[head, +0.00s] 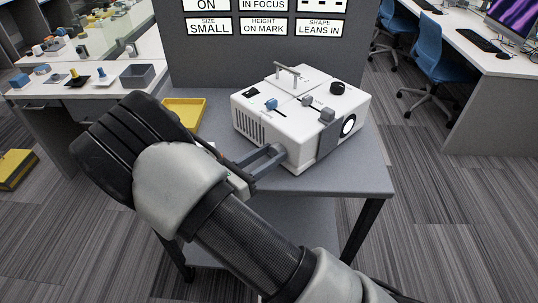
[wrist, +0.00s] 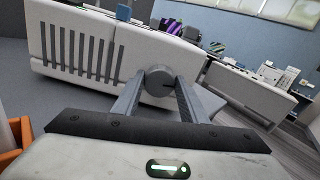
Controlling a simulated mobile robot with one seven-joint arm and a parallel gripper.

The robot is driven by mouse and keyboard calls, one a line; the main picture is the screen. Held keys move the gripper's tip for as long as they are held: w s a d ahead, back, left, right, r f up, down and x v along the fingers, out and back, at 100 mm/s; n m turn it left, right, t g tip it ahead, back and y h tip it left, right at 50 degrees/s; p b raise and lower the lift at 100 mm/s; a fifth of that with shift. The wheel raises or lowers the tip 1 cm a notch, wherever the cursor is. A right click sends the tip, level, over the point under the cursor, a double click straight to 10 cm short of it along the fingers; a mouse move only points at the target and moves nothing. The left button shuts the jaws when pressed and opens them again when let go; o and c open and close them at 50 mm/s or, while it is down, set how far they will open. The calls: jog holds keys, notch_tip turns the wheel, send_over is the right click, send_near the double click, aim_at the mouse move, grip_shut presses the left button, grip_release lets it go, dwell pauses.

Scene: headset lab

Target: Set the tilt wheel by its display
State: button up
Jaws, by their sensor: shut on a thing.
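The white projector-like device (head: 300,122) stands on a grey table. Its tilt wheel (wrist: 160,80) is a round grey knob low on the device's side, seen in the wrist view. My gripper (head: 272,153) is shut on the tilt wheel, with one finger on each side of it; it also shows in the wrist view (wrist: 158,92). In the head view the wheel is mostly hidden by the fingers. The display (head: 252,18) stands behind the device; its readable panels say ON, IN FOCUS, SIZE SMALL, HEIGHT ON MARK and SHAPE LEANS IN.
The device carries a blue slider (head: 271,104), grey sliders, a black knob (head: 338,88) and a top handle (head: 287,70). A yellow tray (head: 184,113) lies left of it on the table (head: 345,179). A side bench (head: 100,88) and a blue chair (head: 431,50) stand farther off.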

jog(key=o, duration=1.1)
jog(key=shift+c, duration=0.2)
jog(key=v, duration=1.7)
jog(key=shift+s+a, duration=0.15)
jog(key=shift+s, duration=0.1)
